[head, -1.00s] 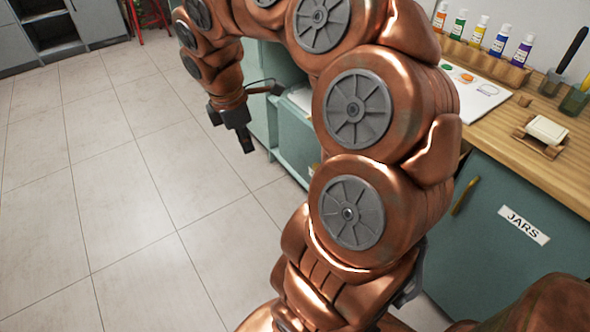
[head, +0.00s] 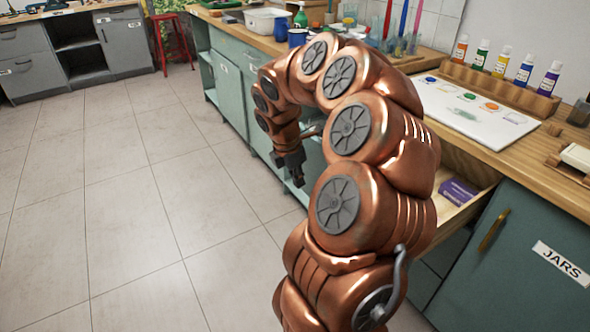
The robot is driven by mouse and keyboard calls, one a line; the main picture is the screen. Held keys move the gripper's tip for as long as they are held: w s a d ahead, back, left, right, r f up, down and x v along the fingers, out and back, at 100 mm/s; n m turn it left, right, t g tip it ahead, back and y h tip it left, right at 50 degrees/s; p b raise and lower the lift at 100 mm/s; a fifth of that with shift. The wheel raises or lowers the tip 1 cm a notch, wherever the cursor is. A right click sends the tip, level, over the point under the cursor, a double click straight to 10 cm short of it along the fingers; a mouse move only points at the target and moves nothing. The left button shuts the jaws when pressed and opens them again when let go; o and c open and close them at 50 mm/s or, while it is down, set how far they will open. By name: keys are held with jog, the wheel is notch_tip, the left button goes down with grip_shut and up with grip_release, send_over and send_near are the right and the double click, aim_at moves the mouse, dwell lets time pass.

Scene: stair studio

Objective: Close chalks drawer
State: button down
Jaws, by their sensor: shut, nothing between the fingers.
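An open wooden drawer (head: 462,214) sticks out under the counter, left of the JARS cabinet. A purple box (head: 458,191) lies inside it. My arm hides the drawer's front and left part, and no chalks label can be read on it. My gripper (head: 299,184) is shut and empty, pointing down, left of the drawer and in front of the teal cabinets. I cannot tell how far it is from the drawer front.
The JARS cabinet (head: 520,262) with a brass handle stands at right. The wooden counter (head: 545,165) holds a paint sheet (head: 475,108) and several paint bottles. Teal cabinets (head: 232,85) run back at left. A red stool (head: 173,45) stands far off. The tiled floor (head: 130,210) at left is clear.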

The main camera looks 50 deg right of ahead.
aim_at(312, 178)
jog(key=shift+s+d+f, duration=0.2)
jog(key=shift+d+f, duration=0.1)
jog(key=shift+d, duration=0.45)
jog(key=shift+s+d+f, duration=0.2)
jog(key=shift+d+f, duration=0.15)
jog(key=shift+d, duration=0.35)
jog(key=shift+s+d+f, duration=0.2)
jog(key=shift+d+f, duration=0.1)
jog(key=shift+d, duration=0.45)
